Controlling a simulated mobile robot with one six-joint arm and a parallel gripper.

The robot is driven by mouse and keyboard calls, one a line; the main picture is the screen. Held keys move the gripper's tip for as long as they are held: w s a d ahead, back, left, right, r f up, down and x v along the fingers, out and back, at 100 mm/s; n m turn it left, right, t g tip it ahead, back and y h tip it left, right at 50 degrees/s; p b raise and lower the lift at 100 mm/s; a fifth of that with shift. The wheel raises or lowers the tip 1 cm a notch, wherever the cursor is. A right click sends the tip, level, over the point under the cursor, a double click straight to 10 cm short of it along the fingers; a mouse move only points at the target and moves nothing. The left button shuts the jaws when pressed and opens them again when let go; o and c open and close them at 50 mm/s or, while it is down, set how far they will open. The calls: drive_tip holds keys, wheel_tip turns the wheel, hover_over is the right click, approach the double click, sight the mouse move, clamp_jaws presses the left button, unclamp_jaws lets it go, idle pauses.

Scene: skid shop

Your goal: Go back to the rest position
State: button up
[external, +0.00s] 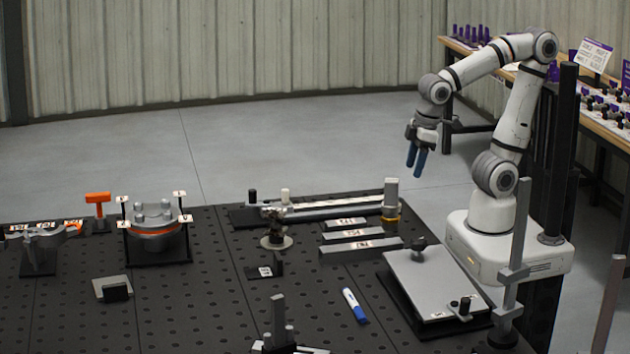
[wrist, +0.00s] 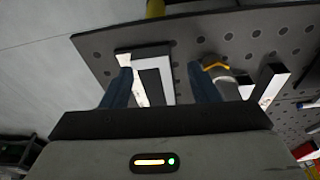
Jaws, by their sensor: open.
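My gripper (external: 417,160) hangs from the white arm (external: 515,110), with its blue fingers pointing down. It is in the air over the far right edge of the black bench (external: 190,300), clear of everything on it. In the wrist view my gripper (wrist: 160,90) shows two dark blue fingers spread apart with nothing held between them. Behind the fingers lie a white and dark bar-shaped part and the perforated bench top (wrist: 240,40).
A rail fixture (external: 320,207) with an upright grey cylinder (external: 391,192) stands at the bench's far edge. Labelled grey bars (external: 360,247), a grey plate (external: 430,283) and a blue marker (external: 355,306) lie nearer. A round clamp fixture (external: 155,235) is further left.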

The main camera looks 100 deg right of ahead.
drive_tip(key=shift+s+d+f+n, duration=0.4)
drive_tip(key=shift+s+d+f, duration=0.45)
drive_tip(key=shift+d+f, duration=0.15)
drive_tip(key=shift+r+p, duration=0.4)
idle(0.4)
